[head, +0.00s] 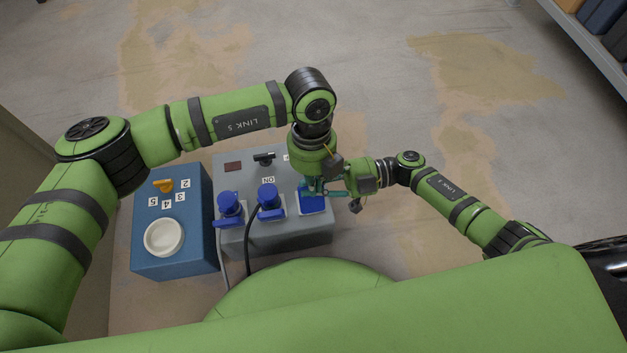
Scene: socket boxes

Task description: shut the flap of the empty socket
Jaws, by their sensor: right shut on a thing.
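The grey socket box (285,238) has blue sockets in a row along its front. The right-hand socket (313,205) has no plug or cable that I can see and shows a blue square face. My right gripper (328,193) reaches in from the right and is shut at the upper edge of this socket, on what seems to be its flap. The flap's exact angle is hidden by the fingers. My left gripper (314,184) points down just above the same socket, very close to the right one. Its fingers are too small and overlapped to tell open from shut.
Two blue plugs (229,207) (269,199) with cables sit in the other sockets. A black switch (264,158) and a dark red window (233,167) are at the box's back. A blue box (176,265) with an orange knob (163,185) and white round socket (164,237) stands left.

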